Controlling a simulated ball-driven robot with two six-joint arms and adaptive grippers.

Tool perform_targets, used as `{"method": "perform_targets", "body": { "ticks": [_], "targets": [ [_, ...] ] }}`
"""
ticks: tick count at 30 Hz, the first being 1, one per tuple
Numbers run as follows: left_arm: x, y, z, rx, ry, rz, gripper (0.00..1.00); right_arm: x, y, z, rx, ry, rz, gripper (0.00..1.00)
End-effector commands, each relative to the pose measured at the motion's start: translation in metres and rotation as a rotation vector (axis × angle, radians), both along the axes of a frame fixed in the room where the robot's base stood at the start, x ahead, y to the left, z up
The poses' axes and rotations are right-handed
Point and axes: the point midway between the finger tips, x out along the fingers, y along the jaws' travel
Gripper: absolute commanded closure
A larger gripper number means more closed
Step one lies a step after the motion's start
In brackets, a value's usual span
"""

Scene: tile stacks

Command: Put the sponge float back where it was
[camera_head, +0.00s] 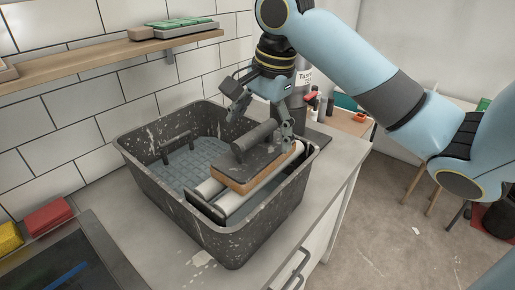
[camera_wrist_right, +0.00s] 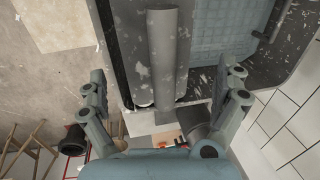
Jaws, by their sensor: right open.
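The sponge float (camera_head: 268,160) has a dark plate, a grey bar handle and a tan sponge underside. It rests on the pale rollers (camera_head: 233,203) at the right side of the dark wash tub (camera_head: 226,246). My right gripper (camera_head: 262,118) is open just above the float's handle, with one finger on either side. In the right wrist view, the grey handle (camera_wrist_right: 162,52) lies lengthwise between the spread fingers, apart from both. My left gripper is in neither view.
The tub holds bluish water over a grid (camera_head: 207,150) and stands on a grey counter (camera_head: 196,262). A wooden shelf (camera_head: 98,57) with green-topped floats runs along the tiled wall. Red and yellow sponges (camera_head: 47,217) lie at the left. A grey cylinder (camera_head: 297,101) stands behind the tub.

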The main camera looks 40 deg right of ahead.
Motion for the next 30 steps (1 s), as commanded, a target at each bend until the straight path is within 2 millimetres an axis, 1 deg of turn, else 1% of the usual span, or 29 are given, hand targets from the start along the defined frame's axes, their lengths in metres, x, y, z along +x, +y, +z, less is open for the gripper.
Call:
{"method": "perform_targets", "body": {
  "ticks": [1,4,6,9,12,30],
  "targets": [
    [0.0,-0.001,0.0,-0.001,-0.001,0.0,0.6,-0.001,-0.001,0.011,-0.003,-0.003,0.002,0.0],
    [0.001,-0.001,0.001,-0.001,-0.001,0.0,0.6,-0.005,-0.001,0.029,-0.002,-0.002,0.002,0.0],
    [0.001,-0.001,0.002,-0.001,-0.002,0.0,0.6,-0.007,-0.001,0.038,-0.002,0.0,0.001,0.0],
    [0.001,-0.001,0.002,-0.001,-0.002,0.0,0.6,-0.009,-0.001,0.045,0.0,0.0,0.0,0.0],
    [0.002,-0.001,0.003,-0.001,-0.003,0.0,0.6,-0.01,-0.001,0.048,0.0,0.002,0.0,0.0],
    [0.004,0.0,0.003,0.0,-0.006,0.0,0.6,-0.01,-0.001,0.047,0.001,0.002,0.0,0.0]
  ]
}}
